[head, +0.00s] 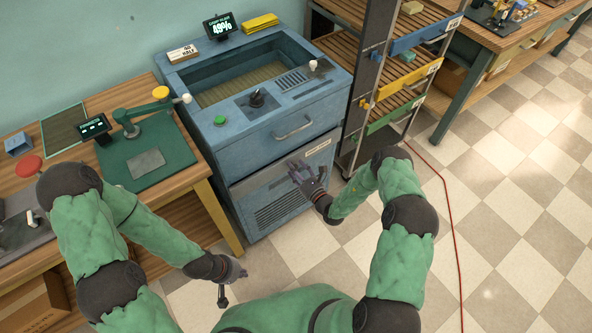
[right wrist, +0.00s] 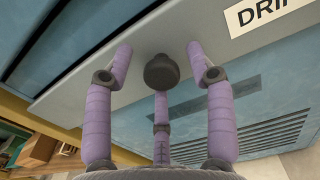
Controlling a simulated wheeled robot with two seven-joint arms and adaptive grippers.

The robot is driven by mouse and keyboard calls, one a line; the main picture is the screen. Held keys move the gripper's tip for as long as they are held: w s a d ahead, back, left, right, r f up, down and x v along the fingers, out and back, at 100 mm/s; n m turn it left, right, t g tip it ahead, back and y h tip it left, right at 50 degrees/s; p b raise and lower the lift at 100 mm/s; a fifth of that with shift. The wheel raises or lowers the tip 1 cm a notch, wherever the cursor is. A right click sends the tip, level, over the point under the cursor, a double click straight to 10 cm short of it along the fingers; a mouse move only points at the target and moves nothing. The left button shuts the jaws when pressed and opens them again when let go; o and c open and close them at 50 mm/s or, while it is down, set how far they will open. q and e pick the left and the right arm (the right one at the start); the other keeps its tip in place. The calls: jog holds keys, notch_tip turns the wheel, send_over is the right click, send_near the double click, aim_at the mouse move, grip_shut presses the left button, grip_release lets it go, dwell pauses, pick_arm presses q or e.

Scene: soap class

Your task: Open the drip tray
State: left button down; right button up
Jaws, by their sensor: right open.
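The drip tray front (head: 270,174) is a grey strip low on the blue machine (head: 216,164), with a white label (head: 318,147). In the right wrist view the grey strip (right wrist: 215,35) bears a label (right wrist: 262,14) starting "DRI". A dark round knob (right wrist: 161,72) sticks out from the strip. My right gripper (head: 302,174) is open at the tray front. In the right wrist view its purple fingers (right wrist: 160,85) are spread around the knob; I see no clear contact. The tray looks shut. My left gripper (head: 234,280) hangs low over the floor, apart from the machine, its fingers spread and empty.
A bar handle (head: 294,128) sits on the panel above the tray. A slatted rack (head: 395,75) with coloured rails stands close to the right of the machine. A wooden workbench (head: 197,185) stands to the left. A red cable (head: 448,200) crosses the otherwise open tiled floor on the right.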

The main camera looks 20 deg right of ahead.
grip_shut()
jog(key=p+v, duration=0.4)
jog(key=v, duration=1.7)
jog(key=shift+s+d+r+p, duration=0.25)
jog(key=shift+p, duration=0.05)
grip_release()
jog(key=shift+f, duration=0.1)
